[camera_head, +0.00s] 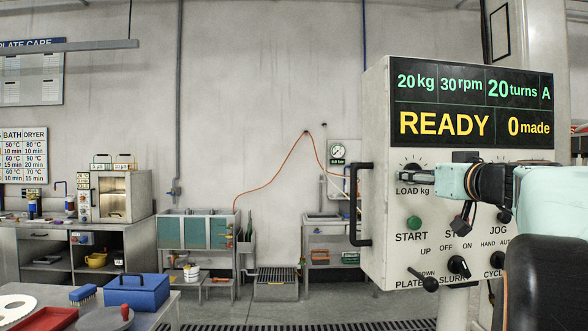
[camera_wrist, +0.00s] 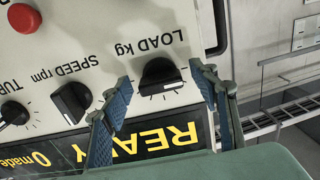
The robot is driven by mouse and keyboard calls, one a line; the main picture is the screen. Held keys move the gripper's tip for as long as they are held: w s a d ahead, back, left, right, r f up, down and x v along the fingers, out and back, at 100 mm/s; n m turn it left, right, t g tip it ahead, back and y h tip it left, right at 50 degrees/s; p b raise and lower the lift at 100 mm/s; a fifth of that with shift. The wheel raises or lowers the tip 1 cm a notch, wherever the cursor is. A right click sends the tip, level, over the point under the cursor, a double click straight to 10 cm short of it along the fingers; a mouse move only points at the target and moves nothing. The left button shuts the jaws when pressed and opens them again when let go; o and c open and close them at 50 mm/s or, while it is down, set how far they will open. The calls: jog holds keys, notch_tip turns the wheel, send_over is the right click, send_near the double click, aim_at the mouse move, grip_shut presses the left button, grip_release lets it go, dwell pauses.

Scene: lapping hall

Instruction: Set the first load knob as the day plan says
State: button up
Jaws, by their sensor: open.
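The LOAD kg knob (camera_wrist: 160,76), black with a bar grip, sits on the pale control panel (camera_head: 377,215). My gripper (camera_wrist: 162,77) is open, with one blue finger on each side of this knob in the wrist view, which is upside down. Gaps show between fingers and knob; I cannot tell how deep the fingers reach. In the head view my gripper (camera_head: 432,178) is at the LOAD kg label and covers part of the knob row. The display (camera_head: 470,108) reads 20 kg, 30 rpm, 20 turns A, READY, 0 made. I see no day plan.
The SPEED rpm knob (camera_wrist: 72,102) and TURNS knob (camera_wrist: 14,114) are beside the load knob. A red button (camera_wrist: 24,18) and green START button (camera_head: 414,223) are on the panel. A black handle (camera_head: 355,205) sticks out at its left edge. A bench (camera_head: 165,305) stands at lower left.

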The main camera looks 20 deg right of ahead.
jog(key=shift+w, duration=0.5)
jog(key=shift+s, duration=0.1)
jog(key=shift+c, duration=0.4)
jog(key=c, duration=1.1)
